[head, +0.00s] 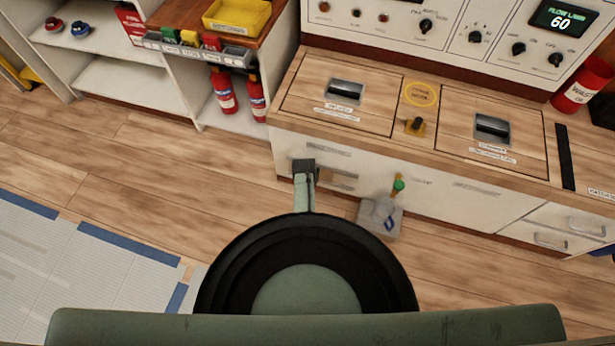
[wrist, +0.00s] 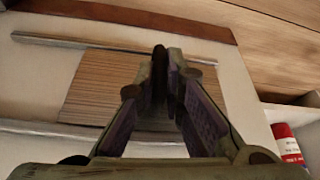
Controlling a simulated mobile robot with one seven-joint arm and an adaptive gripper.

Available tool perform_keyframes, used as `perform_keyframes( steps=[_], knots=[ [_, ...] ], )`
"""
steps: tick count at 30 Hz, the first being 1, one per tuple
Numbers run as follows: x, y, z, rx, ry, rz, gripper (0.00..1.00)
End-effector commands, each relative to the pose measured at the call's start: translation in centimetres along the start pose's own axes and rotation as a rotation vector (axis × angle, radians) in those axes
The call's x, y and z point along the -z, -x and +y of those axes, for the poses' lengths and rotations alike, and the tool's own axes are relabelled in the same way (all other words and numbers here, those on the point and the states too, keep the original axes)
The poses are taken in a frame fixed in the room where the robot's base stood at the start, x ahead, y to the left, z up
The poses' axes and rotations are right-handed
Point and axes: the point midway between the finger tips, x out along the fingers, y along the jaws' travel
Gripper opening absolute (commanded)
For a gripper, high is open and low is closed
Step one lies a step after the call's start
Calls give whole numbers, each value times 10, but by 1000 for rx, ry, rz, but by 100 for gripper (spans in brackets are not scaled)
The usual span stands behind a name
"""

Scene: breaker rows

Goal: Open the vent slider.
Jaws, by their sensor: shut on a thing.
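The vent slider shows in the wrist view as a brown, finely lined panel (wrist: 95,85) between two pale rails on the white cabinet front. In the head view this spot is on the cabinet front at the left end of the counter, with part of the vent (head: 342,180) showing just right of my gripper. My gripper (head: 305,165) reaches the cabinet front there. In the wrist view its fingers (wrist: 166,62) come together at the tips over the panel, shut on a small part of the slider. The fingers mostly hide that part.
Wooden counter (head: 420,68) with two recessed-handle lids above. A grey object with a green-tipped stick (head: 380,215) is at the cabinet's foot, right of my gripper. Red extinguishers (head: 222,92) stand left; one red cylinder (wrist: 286,145) shows in the wrist view. Floor at left is open.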

Motion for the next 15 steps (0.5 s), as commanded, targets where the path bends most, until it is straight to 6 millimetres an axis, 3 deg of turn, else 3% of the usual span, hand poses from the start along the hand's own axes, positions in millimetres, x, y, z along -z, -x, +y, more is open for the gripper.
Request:
perform_keyframes(
  steps=[9,15],
  knots=[
    [-12,6,64,-5,-3,-3,0],
    [-16,6,84,-4,3,-2,0]
  ],
)
